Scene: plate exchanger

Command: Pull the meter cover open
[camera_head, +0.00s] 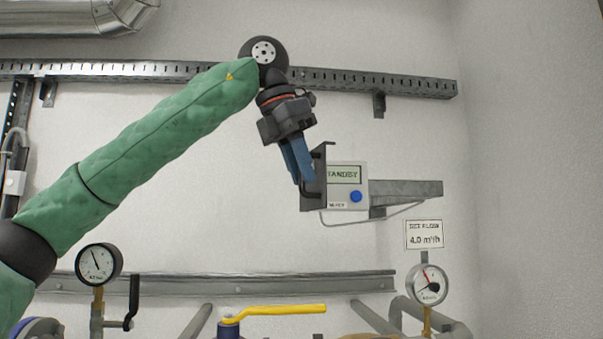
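The meter (348,197) is a light grey box on the wall with a green display reading "STANDBY" and a blue knob (356,196). Its dark meter cover (320,178) stands out from the left side of the box, swung open enough that the display and knob show. A dark handle (307,190) is on the cover's left side. My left gripper (302,180) points down, its blue fingers at the handle and close together. Whether they are shut on the handle is unclear. My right gripper is out of view.
A bracket (415,188) holds the meter, with a thin pipe below it. A slotted rail (400,86) runs behind my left wrist. Gauges (99,264) (427,284), a yellow valve lever (275,311) and pipes are below.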

